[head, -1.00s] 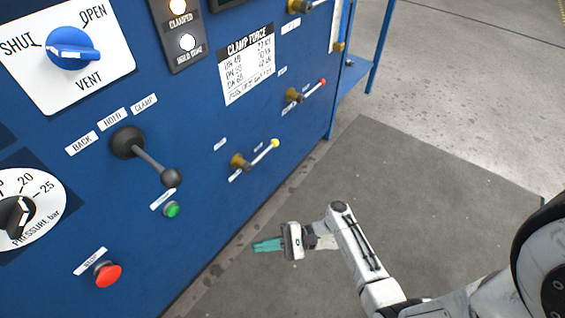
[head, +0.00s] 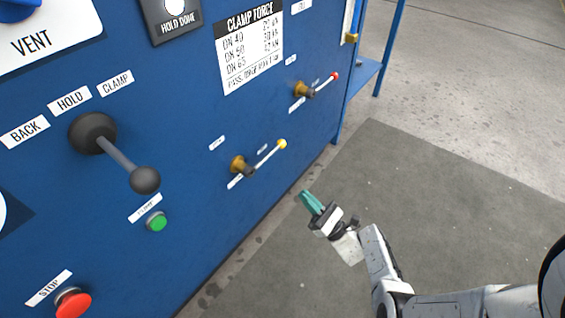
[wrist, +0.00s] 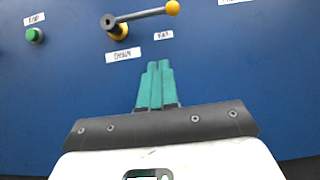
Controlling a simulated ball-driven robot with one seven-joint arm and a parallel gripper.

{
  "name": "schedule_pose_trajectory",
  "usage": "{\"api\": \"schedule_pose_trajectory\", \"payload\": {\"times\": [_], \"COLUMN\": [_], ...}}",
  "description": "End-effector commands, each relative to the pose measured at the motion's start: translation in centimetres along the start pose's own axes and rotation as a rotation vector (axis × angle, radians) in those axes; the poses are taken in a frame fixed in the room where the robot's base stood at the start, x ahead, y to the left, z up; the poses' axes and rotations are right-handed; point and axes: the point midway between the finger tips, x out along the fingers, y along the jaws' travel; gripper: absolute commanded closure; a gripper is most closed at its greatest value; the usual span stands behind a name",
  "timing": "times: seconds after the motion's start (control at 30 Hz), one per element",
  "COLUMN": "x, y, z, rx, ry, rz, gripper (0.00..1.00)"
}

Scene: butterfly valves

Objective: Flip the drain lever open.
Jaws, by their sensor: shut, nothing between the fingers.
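The lever with a yellow knob (head: 268,156) sits on a brass valve body on the blue panel, low and near its right end. Its label (wrist: 123,55) seems to read DRAIN, though the print is blurred. In the wrist view the lever (wrist: 146,14) points right and slightly up from its hub, with the knob near the top edge. My gripper (head: 309,200) is shut and empty, its teal fingers together. It is apart from the lever, below and to the right of it in the head view. In the wrist view the fingertips (wrist: 156,65) are below the lever.
A similar lever with a red knob (head: 322,85) is above and right on the panel. A black ball-ended handle (head: 125,160), a green button (head: 156,222) and a red stop button (head: 73,303) are to the left. Grey floor is clear right of the panel.

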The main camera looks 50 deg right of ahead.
Motion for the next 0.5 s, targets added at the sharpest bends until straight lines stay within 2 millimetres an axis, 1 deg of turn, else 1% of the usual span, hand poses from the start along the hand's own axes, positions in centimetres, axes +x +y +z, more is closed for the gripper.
{"api": "schedule_pose_trajectory", "payload": {"times": [0.13,0.23,0.37,0.5], "x": [0.6,1.8,4.1,6.9], "y": [0.1,0.1,0.1,0.1], "z": [0.0,0.0,0.0,0.0], "rx": [-0.001,-0.001,-0.001,-0.001], "ry": [0.001,-0.001,-0.001,-0.001], "rz": [0.002,0.005,0.007,0.006], "gripper": [1.00,1.00,1.00,1.00]}}
